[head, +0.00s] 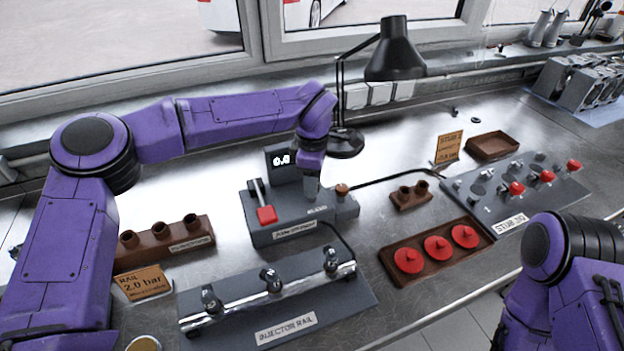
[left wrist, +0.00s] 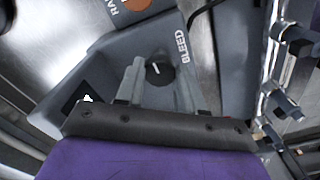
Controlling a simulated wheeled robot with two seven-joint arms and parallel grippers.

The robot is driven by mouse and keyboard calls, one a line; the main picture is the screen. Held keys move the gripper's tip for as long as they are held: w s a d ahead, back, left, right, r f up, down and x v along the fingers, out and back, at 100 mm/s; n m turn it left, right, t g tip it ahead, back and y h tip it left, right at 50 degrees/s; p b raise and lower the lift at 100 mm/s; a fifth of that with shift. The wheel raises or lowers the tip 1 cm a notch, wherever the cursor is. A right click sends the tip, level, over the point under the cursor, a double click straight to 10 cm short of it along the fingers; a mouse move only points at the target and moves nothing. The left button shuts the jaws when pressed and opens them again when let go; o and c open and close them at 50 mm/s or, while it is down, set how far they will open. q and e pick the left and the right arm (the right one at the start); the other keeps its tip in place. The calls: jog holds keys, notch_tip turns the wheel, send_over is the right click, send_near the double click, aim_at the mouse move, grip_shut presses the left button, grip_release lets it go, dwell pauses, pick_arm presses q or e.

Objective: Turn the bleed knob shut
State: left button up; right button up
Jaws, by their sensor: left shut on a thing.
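The grey pump unit (head: 283,232) stands mid-bench, with a BLEED label, a red-handled lever (head: 266,214) and a small display (head: 281,160) reading 0.0. My left gripper (head: 312,190) points down onto its top beside the label. In the left wrist view the black bleed knob (left wrist: 158,71) has a white pointer mark and sits between the fingers of my left gripper (left wrist: 157,88), which is shut on it. In the head view the gripper hides the knob. My right arm shows at the lower right, its gripper out of view.
The injector rail (head: 275,287) lies in front of the pump unit. A tray of red discs (head: 437,252) and a small brown holder (head: 411,195) stand to the right. A black lamp (head: 394,60) stands behind. A brown three-hole block (head: 163,243) is at left.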

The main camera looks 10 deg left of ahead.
pick_arm(q)
jog(key=n, duration=0.3)
jog(key=shift+n, duration=0.3)
jog(key=n+b, duration=0.1)
jog(key=n, duration=0.3)
jog(key=shift+n, duration=0.3)
jog(key=n+b, duration=0.2)
jog(key=n, duration=0.2)
jog(key=shift+f+n, duration=0.1)
jog(key=shift+n, duration=0.2)
jog(key=shift+n+b, duration=1.25)
jog(key=shift+n, duration=0.95)
jog(key=o, duration=1)
jog(key=shift+o, duration=0.2)
